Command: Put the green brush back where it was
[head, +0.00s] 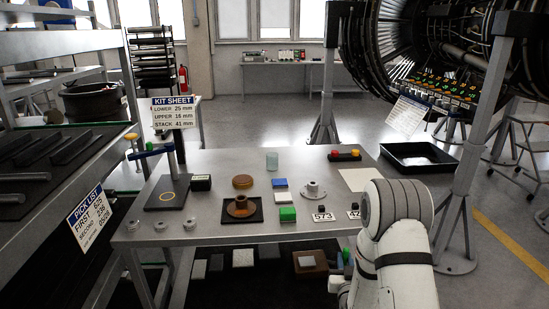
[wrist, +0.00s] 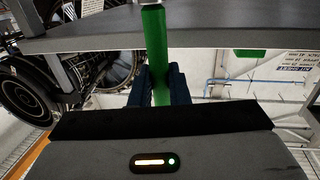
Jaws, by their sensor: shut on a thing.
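The green brush shows in the wrist view as a long green bar (wrist: 155,45) standing between the two dark blue fingers of my gripper (wrist: 160,88), which is shut on it. The bar passes in front of a grey slab edge; its bristles cannot be made out. In the head view my gripper (head: 338,280) is low at the front right edge of the grey table (head: 200,236), mostly hidden by my arm. A small bit of green (head: 346,257) shows beside it.
On the table are a green block (head: 287,214), a blue block (head: 280,183), a brown flanged part (head: 240,206), a grey flange (head: 313,190) and number tags (head: 323,217). A lower shelf holds a brown box (head: 310,264). A black tray (head: 418,156) lies behind right.

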